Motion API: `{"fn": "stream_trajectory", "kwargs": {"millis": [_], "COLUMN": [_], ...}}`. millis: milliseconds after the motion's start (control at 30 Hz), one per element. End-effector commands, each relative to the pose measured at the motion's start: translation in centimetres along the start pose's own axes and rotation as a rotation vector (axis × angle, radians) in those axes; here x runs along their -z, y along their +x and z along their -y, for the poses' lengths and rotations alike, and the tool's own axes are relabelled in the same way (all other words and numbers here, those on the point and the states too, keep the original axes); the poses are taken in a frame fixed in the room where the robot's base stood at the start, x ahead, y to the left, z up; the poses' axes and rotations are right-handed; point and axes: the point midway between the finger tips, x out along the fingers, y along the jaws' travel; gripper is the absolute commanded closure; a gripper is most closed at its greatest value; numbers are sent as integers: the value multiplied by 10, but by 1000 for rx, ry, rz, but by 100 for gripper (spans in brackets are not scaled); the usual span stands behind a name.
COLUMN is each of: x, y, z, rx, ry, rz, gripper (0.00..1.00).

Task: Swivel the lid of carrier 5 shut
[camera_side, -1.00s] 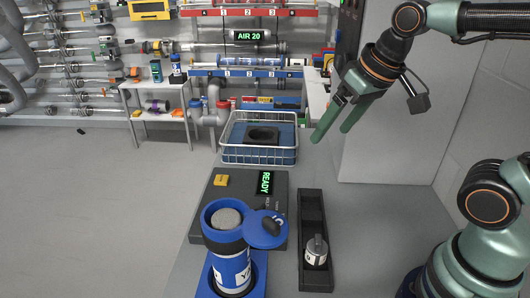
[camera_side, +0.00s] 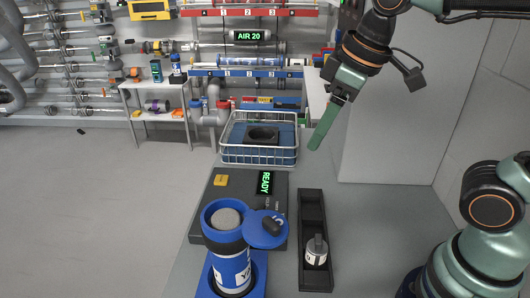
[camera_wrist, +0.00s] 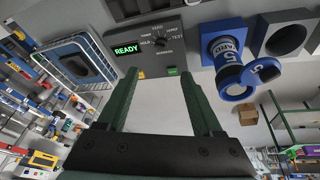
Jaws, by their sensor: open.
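Carrier 5 (camera_side: 233,270) is a blue and white canister standing upright in a blue holder at the front of the grey station. Its blue lid (camera_side: 265,229) is swung out to the right, leaving the top open with a grey round face showing inside. In the wrist view the carrier (camera_wrist: 228,47) is at upper right, and its lid (camera_wrist: 263,71) shows a 5. My gripper (camera_side: 315,142) is high above and behind the station, right of the wire basket, away from the lid. In the wrist view its green fingers (camera_wrist: 160,76) are apart with nothing between them.
The station panel (camera_side: 215,195) has a lit READY display (camera_side: 265,183). A dark tray (camera_side: 315,280) right of the carrier holds a small grey-white piece (camera_side: 316,250). A wire basket (camera_side: 231,153) stands behind. The air above the carrier is clear.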

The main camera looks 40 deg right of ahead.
Motion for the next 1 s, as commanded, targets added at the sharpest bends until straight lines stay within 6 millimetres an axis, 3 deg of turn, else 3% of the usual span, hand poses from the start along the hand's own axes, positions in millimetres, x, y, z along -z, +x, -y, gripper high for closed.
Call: {"fn": "stream_trajectory", "kwargs": {"millis": [33,200,400,500,667,1000], "x": [14,41,47,47,44,24], "y": [-8,-40,-68,-76,-73,-20], "z": [23,94,154,168,173,176], "rx": [38,147,233,254,262,262], "ry": [-144,-606,-986,-1076,-1113,-1108], "rz": [36,152,237,257,266,268], "gripper": [32,32,32,32,32,32]}}
